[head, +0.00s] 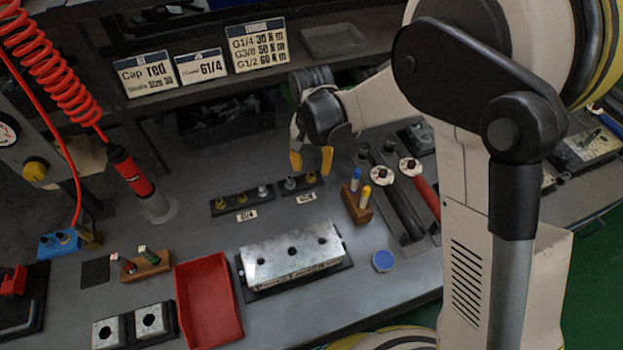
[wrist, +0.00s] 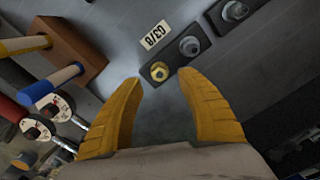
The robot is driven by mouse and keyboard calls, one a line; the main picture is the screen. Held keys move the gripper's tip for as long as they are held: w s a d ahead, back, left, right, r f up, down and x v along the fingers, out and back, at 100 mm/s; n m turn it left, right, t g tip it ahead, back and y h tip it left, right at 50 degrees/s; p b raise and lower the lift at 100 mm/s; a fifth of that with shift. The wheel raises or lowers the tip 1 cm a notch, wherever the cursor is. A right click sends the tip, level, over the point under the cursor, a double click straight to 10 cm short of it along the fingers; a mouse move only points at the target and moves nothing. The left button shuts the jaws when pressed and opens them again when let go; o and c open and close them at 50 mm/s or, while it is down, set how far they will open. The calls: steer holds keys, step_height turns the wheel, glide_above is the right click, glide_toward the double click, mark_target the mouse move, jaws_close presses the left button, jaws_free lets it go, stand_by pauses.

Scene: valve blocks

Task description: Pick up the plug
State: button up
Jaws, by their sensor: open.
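Several plugs stand in two black racks on the grey bench. The G3/8 rack (head: 301,187) holds a brass plug (head: 311,177) and a silver plug (head: 290,183). The G1/4 rack (head: 229,207) to its left holds brass and silver plugs (head: 263,191). My gripper (head: 311,168) is open and empty, its yellow fingers pointing down above the G3/8 rack. In the wrist view the brass plug (wrist: 159,71) shows between and just beyond the fingertips (wrist: 160,79). A silver plug (wrist: 189,46) is beside it. I cannot tell whether the fingers are level with the brass plug.
A wooden holder (head: 357,206) with blue and yellow pens stands right of the rack. Tools with white dials (head: 410,167) lie farther right. A metal valve block (head: 292,250) sits in front, with a red tray (head: 207,300) to its left.

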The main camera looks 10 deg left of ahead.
mark_target(312, 173)
step_height(312, 173, down, 4)
steer(key=shift+w+r+b, duration=0.1)
steer(key=shift+r+b, duration=0.1)
steer(key=shift+b, duration=0.45)
steer(key=shift+r, duration=0.1)
jaws_close()
